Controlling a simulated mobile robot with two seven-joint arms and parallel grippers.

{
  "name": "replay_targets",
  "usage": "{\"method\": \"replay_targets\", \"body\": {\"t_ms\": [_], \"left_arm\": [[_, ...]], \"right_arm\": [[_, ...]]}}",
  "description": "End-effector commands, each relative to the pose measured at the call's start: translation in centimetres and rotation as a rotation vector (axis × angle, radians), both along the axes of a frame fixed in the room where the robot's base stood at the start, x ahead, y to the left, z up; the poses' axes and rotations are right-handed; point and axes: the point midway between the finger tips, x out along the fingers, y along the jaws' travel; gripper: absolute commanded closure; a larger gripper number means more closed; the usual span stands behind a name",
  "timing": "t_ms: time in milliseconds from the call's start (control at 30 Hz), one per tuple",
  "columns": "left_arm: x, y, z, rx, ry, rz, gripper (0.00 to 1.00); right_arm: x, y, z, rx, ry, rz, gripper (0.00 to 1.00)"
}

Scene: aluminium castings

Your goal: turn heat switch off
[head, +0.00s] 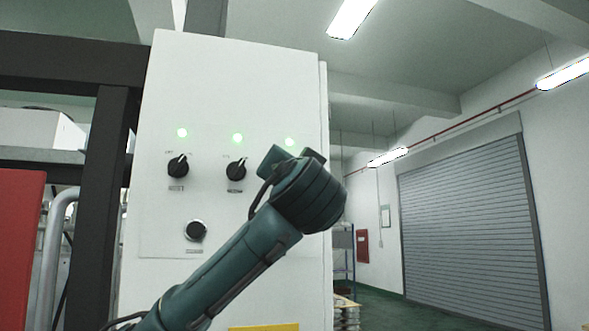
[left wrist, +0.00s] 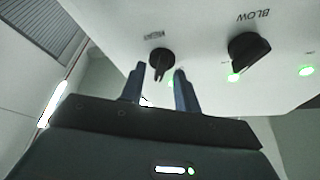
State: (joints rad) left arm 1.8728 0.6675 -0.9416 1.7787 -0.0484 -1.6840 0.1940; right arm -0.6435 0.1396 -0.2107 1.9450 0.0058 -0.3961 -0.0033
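The heat switch (left wrist: 161,63) is a black rotary knob on a white panel. It shows in the left wrist view under an inverted label that seems to read HEAT. In the head view my gripper hides it. My left gripper (left wrist: 160,76) is open, with one finger on each side of the heat switch. I cannot tell whether the fingers touch it. In the head view my left gripper (head: 292,158) is at the right of the panel's knob row, fingertips hidden. A green light (head: 290,141) glows just above it. My right gripper is not in view.
The white control cabinet (head: 228,85) also carries the blow knob (head: 236,170), which shows in the left wrist view (left wrist: 248,50), a left knob (head: 178,165) and a lower knob (head: 195,231). A dark frame (head: 101,180) stands left. Open floor lies right, before a roller shutter (head: 468,220).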

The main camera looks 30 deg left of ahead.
Motion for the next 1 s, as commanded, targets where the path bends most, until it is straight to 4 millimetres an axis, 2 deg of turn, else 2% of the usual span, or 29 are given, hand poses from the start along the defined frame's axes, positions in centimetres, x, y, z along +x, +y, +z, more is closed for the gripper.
{"method": "replay_targets", "body": {"t_ms": [133, 500, 767, 1000], "left_arm": [[0.0, 0.0, 0.0, 0.0, 0.0, 0.0, 0.7], [0.0, 0.0, 0.0, 0.001, 0.0, 0.001, 1.0], [0.0, 0.0, -0.1, -0.001, -0.001, 0.0, 1.0], [0.1, -0.1, -0.5, -0.037, -0.04, -0.001, 1.0]], "right_arm": [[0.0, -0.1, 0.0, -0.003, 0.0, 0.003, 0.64], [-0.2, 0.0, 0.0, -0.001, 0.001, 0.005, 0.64], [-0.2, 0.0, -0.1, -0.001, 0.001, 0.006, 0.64], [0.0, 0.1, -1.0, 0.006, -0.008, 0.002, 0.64]]}}
